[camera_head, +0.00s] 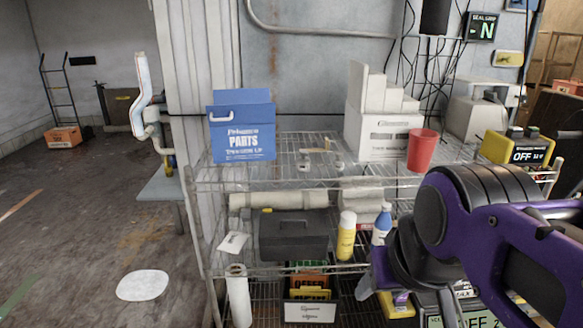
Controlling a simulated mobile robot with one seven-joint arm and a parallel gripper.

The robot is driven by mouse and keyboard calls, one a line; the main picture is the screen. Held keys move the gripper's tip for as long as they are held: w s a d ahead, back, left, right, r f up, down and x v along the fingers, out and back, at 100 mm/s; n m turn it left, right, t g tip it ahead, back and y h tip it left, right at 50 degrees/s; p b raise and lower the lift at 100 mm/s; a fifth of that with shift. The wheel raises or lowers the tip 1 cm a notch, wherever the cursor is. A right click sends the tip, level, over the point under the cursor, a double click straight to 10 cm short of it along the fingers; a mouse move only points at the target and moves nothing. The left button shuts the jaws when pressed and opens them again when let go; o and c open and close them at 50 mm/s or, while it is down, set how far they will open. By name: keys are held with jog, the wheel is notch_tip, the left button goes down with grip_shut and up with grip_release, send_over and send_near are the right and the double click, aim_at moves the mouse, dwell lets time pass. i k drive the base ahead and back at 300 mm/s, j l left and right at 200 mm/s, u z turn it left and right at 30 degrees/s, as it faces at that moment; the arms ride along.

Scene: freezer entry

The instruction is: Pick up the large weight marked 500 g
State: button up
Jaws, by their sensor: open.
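I cannot make out a weight marked 500 g; no such marking is readable. A few small grey, metal-looking pieces (306,164) sit on the wire rack's top shelf (290,182), and I cannot tell whether one is the weight. A small tan piece (317,150) lies behind them. My purple and black arm comes in from the right. My gripper (385,278) points down in front of the rack's right part, below the top shelf. It is open, and nothing shows held in it. My arm hides part of the rack's right side.
A blue parts box (241,133), a white box (378,135) and a red cup (422,150) stand on the top shelf. Below are a dark toolbox (293,237), a yellow bottle (346,236) and a blue bottle (382,225). The floor at left is mostly clear.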

aim_at(304, 163)
jog(key=i+j+z, duration=0.25)
jog(key=j, duration=0.25)
jog(key=j+z, duration=0.25)
jog(key=j, duration=0.3)
jog(key=i+j+z, duration=0.1)
jog(key=j+z, duration=0.15)
jog(key=j, duration=0.3)
